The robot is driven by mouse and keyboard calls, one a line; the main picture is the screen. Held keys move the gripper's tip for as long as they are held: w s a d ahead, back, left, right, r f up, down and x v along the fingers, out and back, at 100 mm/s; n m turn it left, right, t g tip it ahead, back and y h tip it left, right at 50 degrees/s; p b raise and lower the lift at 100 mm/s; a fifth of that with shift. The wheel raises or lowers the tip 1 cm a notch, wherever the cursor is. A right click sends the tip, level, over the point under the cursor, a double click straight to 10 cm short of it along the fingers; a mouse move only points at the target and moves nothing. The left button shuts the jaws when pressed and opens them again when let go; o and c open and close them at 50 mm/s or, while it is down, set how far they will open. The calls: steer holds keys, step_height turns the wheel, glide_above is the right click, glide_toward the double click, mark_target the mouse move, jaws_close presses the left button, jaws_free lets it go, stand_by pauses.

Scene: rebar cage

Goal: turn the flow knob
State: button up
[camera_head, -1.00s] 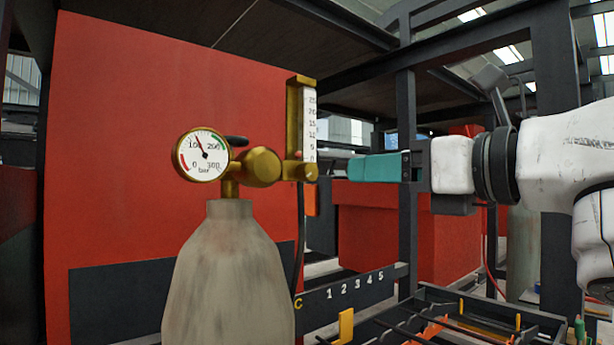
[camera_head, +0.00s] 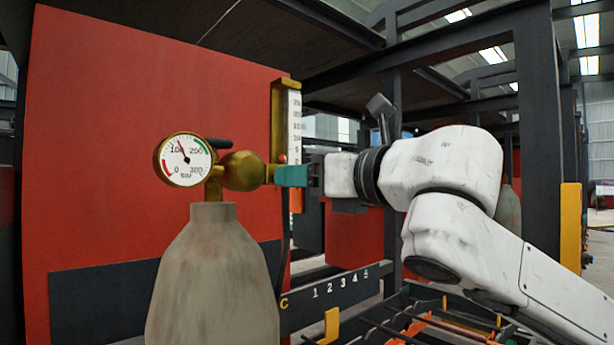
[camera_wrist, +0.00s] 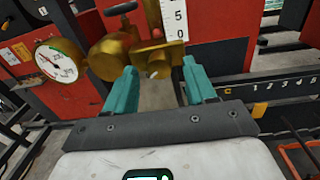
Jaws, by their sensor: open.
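A brass regulator (camera_head: 243,171) with a round pressure gauge (camera_head: 187,160) and an upright flow tube (camera_head: 293,125) sits on top of a grey cylinder (camera_head: 212,275). In the wrist view, a small brass knob (camera_wrist: 158,68) sticks out at the foot of the flow tube (camera_wrist: 172,18), towards my gripper. My gripper (camera_wrist: 158,84) has teal fingers spread apart, one on each side of the knob and close to it. Whether they touch it I cannot tell. In the head view my gripper (camera_head: 276,176) covers the foot of the flow tube and hides the knob.
A large red panel (camera_head: 120,90) stands behind the cylinder. A dark rail numbered one to five (camera_head: 335,293) and a rack with a yellow bracket (camera_head: 330,325) lie low to the right. Dark frame posts (camera_head: 540,110) stand behind my arm.

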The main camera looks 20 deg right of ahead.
jaws_close()
stand_by(0.4)
